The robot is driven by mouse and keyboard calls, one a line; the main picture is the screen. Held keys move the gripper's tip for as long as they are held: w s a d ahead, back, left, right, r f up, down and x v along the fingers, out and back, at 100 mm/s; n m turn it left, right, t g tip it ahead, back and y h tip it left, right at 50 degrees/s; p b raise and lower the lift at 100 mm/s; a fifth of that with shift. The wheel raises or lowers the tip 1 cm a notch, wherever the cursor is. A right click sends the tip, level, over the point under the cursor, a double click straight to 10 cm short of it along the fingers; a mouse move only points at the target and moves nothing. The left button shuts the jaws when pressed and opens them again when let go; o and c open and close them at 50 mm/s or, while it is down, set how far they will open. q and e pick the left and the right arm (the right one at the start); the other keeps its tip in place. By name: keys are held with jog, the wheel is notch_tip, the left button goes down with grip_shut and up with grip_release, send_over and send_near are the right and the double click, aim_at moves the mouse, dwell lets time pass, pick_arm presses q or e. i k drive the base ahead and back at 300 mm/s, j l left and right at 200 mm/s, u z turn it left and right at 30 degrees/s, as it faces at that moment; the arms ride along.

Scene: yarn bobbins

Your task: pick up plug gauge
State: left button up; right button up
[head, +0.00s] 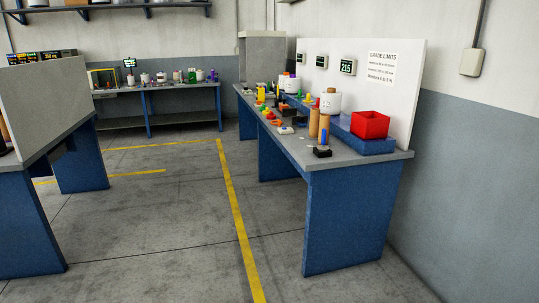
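I cannot pick out the plug gauge with certainty at this distance. A small upright blue piece (324,136) stands near the front end of the right-hand bench (359,166), just behind a small black block (322,152). Two tan cylinders (314,123) stand close beside the blue piece. Several small coloured items farther along the bench are too small to identify. Neither of my grippers is in view.
A red bin (370,125) sits on a blue raised shelf (362,142) at the bench's near end, with a white container (330,103) behind it. A left table (40,170) and a back bench (180,87) flank open floor (170,220) with yellow lines.

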aim_at(322, 147)
jog(key=i+z, duration=0.2)
jog(key=i, duration=0.25)
jog(key=i+j+z, duration=0.2)
jog(key=i, duration=0.2)
jog(key=i+j+z, duration=0.2)
jog(key=i, duration=0.2)
jog(key=i+l+u, duration=0.15)
jog(key=u, duration=0.25)
jog(key=i+l+u, duration=0.15)
jog(key=u, duration=0.25)
jog(key=l+u, duration=0.25)
jog(key=u, duration=0.15)
jog(key=i+l, duration=0.05)
